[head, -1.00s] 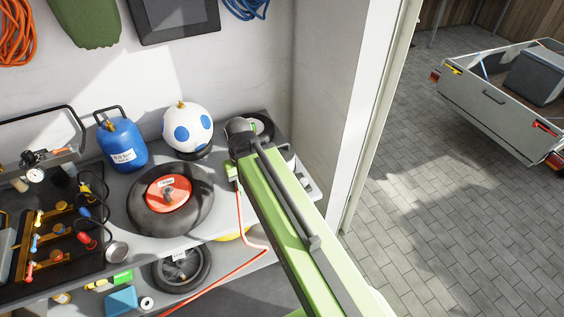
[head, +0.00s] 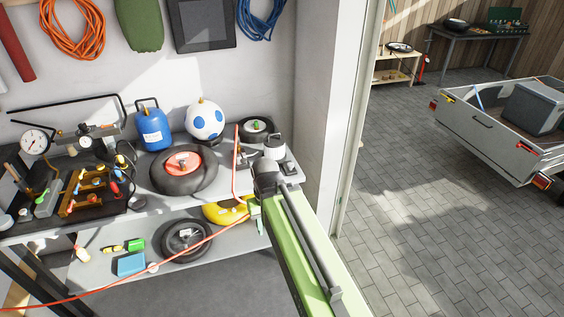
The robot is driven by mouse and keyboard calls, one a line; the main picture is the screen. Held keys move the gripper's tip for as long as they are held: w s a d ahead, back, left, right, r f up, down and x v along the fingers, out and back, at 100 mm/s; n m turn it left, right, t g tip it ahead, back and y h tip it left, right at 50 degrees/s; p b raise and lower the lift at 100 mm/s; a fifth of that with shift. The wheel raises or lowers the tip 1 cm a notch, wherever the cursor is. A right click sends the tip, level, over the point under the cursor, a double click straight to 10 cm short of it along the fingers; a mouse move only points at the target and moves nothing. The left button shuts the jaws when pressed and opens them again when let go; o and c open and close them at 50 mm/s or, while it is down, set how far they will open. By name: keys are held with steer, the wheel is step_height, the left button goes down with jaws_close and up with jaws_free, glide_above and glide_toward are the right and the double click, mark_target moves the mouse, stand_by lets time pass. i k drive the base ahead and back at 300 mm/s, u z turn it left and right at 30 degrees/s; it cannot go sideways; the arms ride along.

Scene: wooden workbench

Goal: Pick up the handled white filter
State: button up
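A small white item with a dark top (head: 274,148), possibly the handled white filter, stands at the right end of the bench's upper shelf (head: 222,180). Its lower part is hidden behind the dark joint of my arm, and I cannot make out a handle. My green arm reaches up from the bottom right. A pale green part at its end, which seems to be my gripper (head: 258,222), shows at the shelf's front edge, below and left of the white item. The fingers are too small and covered to tell whether they are open or hold anything.
A small wheel (head: 256,129) stands behind, and a large tyre with a red hub (head: 184,169) lies left. A blue canister (head: 154,129) and a spotted ball (head: 205,120) stand at the back. A red hose (head: 198,243) crosses the front.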

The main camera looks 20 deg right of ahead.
mark_target(274, 143)
steer(key=u, duration=0.45)
steer(key=i, duration=0.4)
steer(key=u, duration=0.6)
steer(key=i, duration=1.5)
steer(key=z, duration=0.45)
